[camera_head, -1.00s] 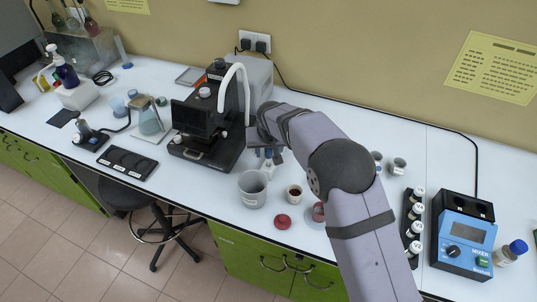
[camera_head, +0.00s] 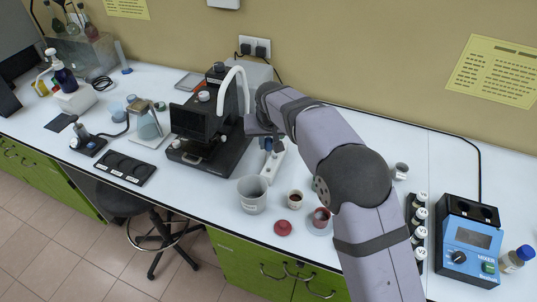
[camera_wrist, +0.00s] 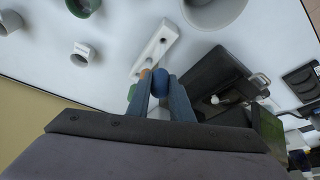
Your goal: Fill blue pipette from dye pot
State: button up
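My gripper (camera_head: 266,138) is over the back of a white pipette holder (camera_head: 275,163), partly hidden by my arm in the head view. In the wrist view its two fingers (camera_wrist: 162,86) close on both sides of the round blue top of the blue pipette (camera_wrist: 160,80). An orange top and a green top show close beside it. The white holder (camera_wrist: 157,47) lies beyond them. The pipette's lower part is hidden. A small open pot with dark contents (camera_head: 295,199) stands in front, by a red lid (camera_head: 283,228). Another pot with reddish contents (camera_head: 321,216) is to its right; which is the dye pot is unclear.
A grey beaker (camera_head: 252,196) stands left of the small pots. A black instrument (camera_head: 203,130) with a white hose is close left of my gripper. A vial rack (camera_head: 418,228) and blue mixer (camera_head: 469,243) are at right.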

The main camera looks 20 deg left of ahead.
notch_tip(320, 180, up, 4)
jog(key=shift+r+b, duration=0.15)
jog(key=shift+b, duration=0.25)
jog(key=shift+w+d+r, duration=0.2)
jog(key=shift+r, duration=0.2)
jog(key=d+r+m+p, duration=0.1)
jog(key=d+r+p, duration=0.2)
jog(key=d+r, duration=0.4)
jog(key=s+d+f+n, duration=0.1)
jog(key=s+d+f, duration=0.3)
jog(key=s+f, duration=0.3)
notch_tip(320, 180, down, 2)
jog(key=shift+f, duration=0.15)
jog(key=shift+d+f, duration=0.1)
